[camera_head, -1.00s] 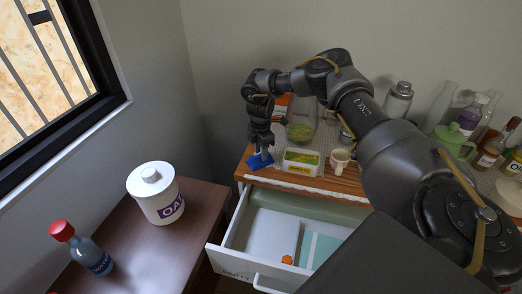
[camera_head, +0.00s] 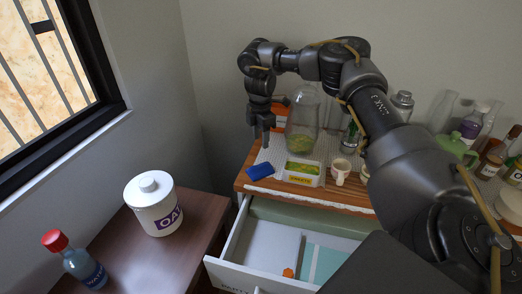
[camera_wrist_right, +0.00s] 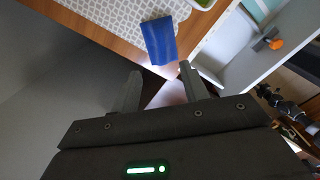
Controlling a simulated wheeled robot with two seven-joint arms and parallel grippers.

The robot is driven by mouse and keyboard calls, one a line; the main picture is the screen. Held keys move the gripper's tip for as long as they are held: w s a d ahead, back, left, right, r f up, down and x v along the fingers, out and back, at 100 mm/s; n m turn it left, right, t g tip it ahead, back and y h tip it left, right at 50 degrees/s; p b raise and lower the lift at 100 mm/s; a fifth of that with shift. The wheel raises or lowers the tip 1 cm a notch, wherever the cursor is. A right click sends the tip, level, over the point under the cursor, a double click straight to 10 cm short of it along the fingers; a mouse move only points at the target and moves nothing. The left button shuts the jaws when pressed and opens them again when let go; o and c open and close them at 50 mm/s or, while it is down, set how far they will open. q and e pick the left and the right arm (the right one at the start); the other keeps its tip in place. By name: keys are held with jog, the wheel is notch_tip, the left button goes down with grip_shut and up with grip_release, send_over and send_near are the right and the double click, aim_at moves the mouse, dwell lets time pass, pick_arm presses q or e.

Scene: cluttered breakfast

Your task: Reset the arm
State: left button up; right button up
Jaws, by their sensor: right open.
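My right arm comes in from the right in the head view and bends down over the counter. My right gripper (camera_head: 261,140) points down, open and empty, a little above a small blue block (camera_head: 260,171). In the right wrist view the two fingers (camera_wrist_right: 160,72) are spread with nothing between them. The blue block (camera_wrist_right: 158,40) lies beyond the fingertips, apart from them, near the counter's edge. My left gripper is not in view.
An open white drawer (camera_head: 262,250) juts out below the counter (camera_head: 350,196). A yellow-green box (camera_head: 301,172), a beige cup (camera_head: 341,171), a glass jar (camera_head: 302,125) and several bottles crowd the counter. An oat canister (camera_head: 155,208) and blue bottle (camera_head: 84,266) stand on the left table.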

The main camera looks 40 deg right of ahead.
jog(key=shift+r, duration=0.8)
